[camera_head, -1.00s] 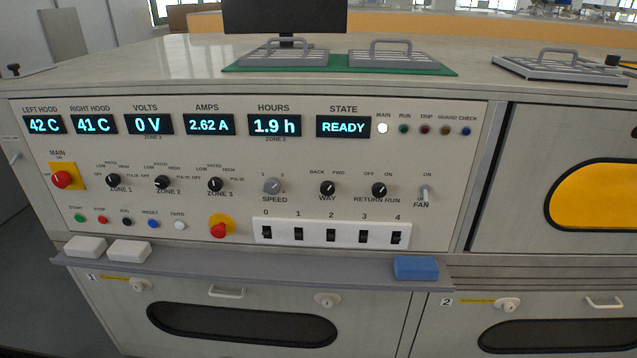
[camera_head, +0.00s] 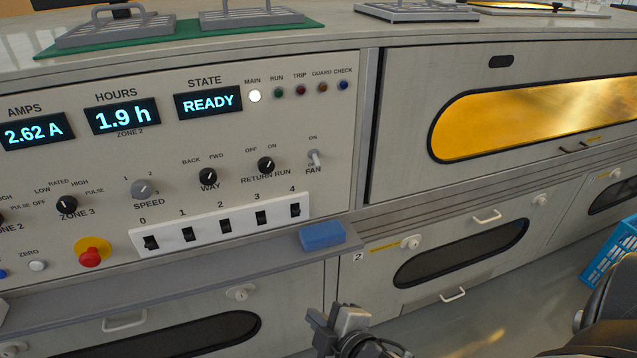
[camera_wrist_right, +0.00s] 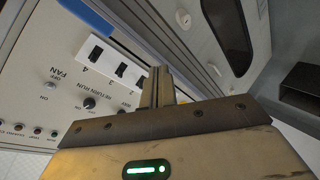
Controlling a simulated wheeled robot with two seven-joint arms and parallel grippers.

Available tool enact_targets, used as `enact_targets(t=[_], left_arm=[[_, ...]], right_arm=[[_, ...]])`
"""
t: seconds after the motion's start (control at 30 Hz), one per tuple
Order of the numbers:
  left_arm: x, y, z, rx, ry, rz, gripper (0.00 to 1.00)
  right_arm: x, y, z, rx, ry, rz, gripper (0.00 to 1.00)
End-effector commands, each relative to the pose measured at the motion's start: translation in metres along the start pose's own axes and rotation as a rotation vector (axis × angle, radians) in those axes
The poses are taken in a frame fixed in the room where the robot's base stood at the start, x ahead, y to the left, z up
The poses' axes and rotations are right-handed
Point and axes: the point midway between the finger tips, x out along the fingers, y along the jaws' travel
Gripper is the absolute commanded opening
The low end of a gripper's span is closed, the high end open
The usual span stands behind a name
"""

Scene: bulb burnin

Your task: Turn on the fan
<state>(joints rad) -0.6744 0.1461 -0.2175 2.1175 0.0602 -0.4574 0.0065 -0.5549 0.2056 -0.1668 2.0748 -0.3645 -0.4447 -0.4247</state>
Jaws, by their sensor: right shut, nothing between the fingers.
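The fan switch (camera_head: 314,158) is a small light-grey toggle on the front panel, between an ON mark above and a FAN label below. Its lever is too small to tell its setting surely. In the right wrist view the switch (camera_wrist_right: 50,86) shows at the left, by the upside-down FAN label. My right gripper (camera_head: 338,318) is at the bottom of the head view, below and in front of the panel, well apart from the switch. Its fingers (camera_wrist_right: 158,86) are together and empty. My left gripper is out of view.
A grey ledge (camera_head: 190,265) juts out below the panel, with a blue block (camera_head: 322,236) on its right end. A RETURN RUN knob (camera_head: 266,165) sits left of the fan switch, and rocker switches (camera_head: 225,226) below. A red emergency button (camera_head: 90,257) is farther left.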

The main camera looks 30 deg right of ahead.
Motion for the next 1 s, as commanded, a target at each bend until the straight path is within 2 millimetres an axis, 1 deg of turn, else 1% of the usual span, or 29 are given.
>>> enact_targets(t=[0.03,0.07,0.1,0.17,0.2,0.3,0.4,0.5,0.57,0.87,1.0], left_arm=[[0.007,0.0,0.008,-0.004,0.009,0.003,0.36],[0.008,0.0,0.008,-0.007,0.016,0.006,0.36],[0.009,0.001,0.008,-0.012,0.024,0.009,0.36],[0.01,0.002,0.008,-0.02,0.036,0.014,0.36],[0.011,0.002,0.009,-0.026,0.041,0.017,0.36],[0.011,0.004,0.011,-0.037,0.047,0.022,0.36],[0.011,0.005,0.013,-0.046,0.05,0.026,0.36],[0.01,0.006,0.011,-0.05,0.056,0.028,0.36],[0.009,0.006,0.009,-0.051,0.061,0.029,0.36],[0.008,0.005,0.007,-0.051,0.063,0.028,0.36],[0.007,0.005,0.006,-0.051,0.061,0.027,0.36]], right_arm=[[0.018,0.025,0.011,-0.291,-0.019,0.103,0.0],[0.024,0.041,0.014,-0.469,-0.043,0.16,0.0],[0.03,0.063,0.017,-0.701,-0.085,0.233,0.0],[0.037,0.094,0.018,-1.031,-0.168,0.332,0.0],[0.039,0.114,0.018,-1.231,-0.234,0.39,0.0],[0.04,0.153,0.013,-1.64,-0.408,0.493,0.0],[0.037,0.178,0.008,-1.903,-0.553,0.545,0.0],[0.035,0.19,0.005,-2.033,-0.637,0.565,0.0],[0.034,0.193,0.004,-2.061,-0.656,0.568,0.0],[0.035,0.194,0.003,-2.063,-0.657,0.567,0.0],[0.043,0.202,0.001,-2.061,-0.656,0.568,0.0]])
